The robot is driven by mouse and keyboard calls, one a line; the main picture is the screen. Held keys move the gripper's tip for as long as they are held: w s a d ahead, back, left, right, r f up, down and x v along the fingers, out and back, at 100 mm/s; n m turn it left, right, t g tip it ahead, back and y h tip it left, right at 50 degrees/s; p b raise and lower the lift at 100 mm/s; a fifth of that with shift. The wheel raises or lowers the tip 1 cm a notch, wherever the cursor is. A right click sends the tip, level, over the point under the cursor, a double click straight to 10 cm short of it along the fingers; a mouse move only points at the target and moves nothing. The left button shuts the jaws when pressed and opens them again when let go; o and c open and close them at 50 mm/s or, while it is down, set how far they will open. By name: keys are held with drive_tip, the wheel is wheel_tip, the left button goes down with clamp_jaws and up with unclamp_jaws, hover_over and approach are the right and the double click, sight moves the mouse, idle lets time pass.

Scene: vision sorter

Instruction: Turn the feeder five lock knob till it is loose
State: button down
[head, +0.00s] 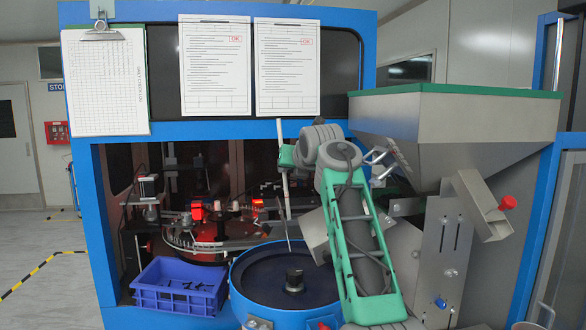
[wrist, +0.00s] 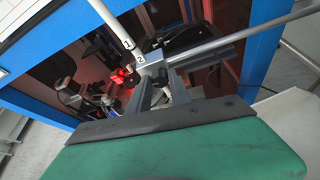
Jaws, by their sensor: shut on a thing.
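In the head view, the white post (head: 282,185) stands above the feeder bowl, beside my arm. My fingertips and the held knob cannot be made out there.
A blue round bowl (head: 248,284) with a black centre knob sits below. A blue crate (head: 165,297) stands left of it. A grey hopper (head: 460,125) and a chute with a red knob (head: 508,202) are at right. Blue cabinet posts (head: 92,240) frame the opening.

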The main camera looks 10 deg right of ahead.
drive_tip(key=shift+r, duration=0.15)
drive_tip(key=c, duration=1.2)
unclamp_jaws()
drive_tip(key=b+v, duration=0.3)
drive_tip(key=v, duration=0.4)
drive_tip(key=shift+s, duration=0.35)
